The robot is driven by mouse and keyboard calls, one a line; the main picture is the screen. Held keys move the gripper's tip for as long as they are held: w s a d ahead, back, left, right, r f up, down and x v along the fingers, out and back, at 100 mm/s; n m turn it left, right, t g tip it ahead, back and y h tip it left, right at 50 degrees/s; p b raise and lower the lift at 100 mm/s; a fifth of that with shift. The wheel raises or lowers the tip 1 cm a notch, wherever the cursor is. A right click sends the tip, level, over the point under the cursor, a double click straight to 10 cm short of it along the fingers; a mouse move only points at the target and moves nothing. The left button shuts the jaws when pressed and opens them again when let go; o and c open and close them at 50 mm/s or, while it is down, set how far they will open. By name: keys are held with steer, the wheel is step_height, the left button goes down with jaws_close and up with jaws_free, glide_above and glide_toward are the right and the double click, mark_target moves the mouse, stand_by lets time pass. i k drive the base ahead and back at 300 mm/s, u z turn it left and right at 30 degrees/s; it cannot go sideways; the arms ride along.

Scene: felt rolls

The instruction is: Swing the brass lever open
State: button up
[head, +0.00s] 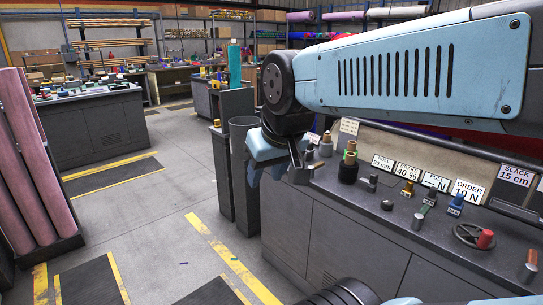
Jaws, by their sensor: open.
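A small brass-yellow lever (408,188) stands on the dark bench top in front of the BRAKE 40 % card (408,171). It is small here, and I cannot tell its exact angle. My gripper (277,172) hangs at the bench's left end, pointing down, with its jaws apart. It is left of the lever and clear of it. I see nothing between the jaws. A black post with a brass-coloured top (349,165) stands between my gripper and the lever.
Beside the lever stand a dark lever (371,183), a green-topped one (430,197) and a blue one (456,204). A handwheel with a red knob (485,239) is at right. Tall grey bins (241,165) stand left of the bench. The floor (165,228) further left is open.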

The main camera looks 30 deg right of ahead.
mark_target(314, 167)
steer(key=z, duration=0.1)
steer(key=i, duration=0.95)
steer(key=z, duration=0.9)
steer(key=i, duration=0.35)
steer(key=z, duration=0.25)
steer(key=k, duration=0.95)
steer(key=z, duration=0.2)
steer(key=i, duration=0.95)
steer(key=u, duration=0.1)
